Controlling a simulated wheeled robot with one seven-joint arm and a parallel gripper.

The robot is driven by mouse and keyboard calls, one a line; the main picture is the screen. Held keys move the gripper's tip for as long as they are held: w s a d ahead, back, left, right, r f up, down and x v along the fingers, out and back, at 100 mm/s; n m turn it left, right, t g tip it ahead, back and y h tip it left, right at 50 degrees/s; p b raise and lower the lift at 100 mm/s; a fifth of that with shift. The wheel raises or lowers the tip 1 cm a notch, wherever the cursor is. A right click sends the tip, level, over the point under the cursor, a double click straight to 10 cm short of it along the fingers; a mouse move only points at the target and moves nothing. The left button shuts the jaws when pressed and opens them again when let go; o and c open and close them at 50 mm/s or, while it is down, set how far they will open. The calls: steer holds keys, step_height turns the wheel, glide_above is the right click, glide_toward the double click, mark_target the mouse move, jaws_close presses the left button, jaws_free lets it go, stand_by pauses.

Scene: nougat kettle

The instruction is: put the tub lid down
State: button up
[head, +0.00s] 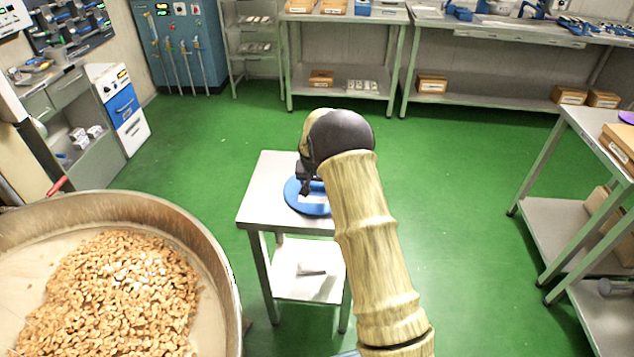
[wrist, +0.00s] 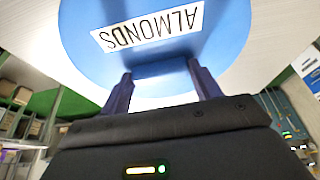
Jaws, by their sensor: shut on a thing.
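The tub lid (head: 293,196) is a round blue disc, seen in the head view over the top of a small steel table (head: 262,185). In the wrist view the lid (wrist: 225,30) fills the upper middle and bears a white label reading ALMONDS. My gripper (wrist: 163,78) is shut on the lid's near edge, with one dark finger at each side of a blue grip part. In the head view my gripper (head: 308,183) is at the lid, partly hidden by my wrist. I cannot tell whether the lid touches the tabletop. My arm hides the lid's right part.
A large round kettle (head: 226,270) full of nuts stands at the lower left, close to the small table. The small table's lower shelf (head: 300,285) holds a small grey item. A steel bench (head: 580,115) with boxes stands at right. Green floor (head: 450,200) is clear between them.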

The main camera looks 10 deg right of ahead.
steer(key=shift+f, duration=0.1)
steer(key=o, duration=1)
steer(key=shift+d, duration=0.1)
steer(key=v, duration=1.2)
steer(key=shift+s+b, duration=0.15)
steer(key=shift+b, duration=0.2)
steer(key=s+n+g+y, duration=0.1)
steer(key=s+n, duration=0.2)
steer(key=s, duration=2.9)
steer(key=shift+s+r+n+g, duration=0.3)
steer(key=shift+r, duration=0.2)
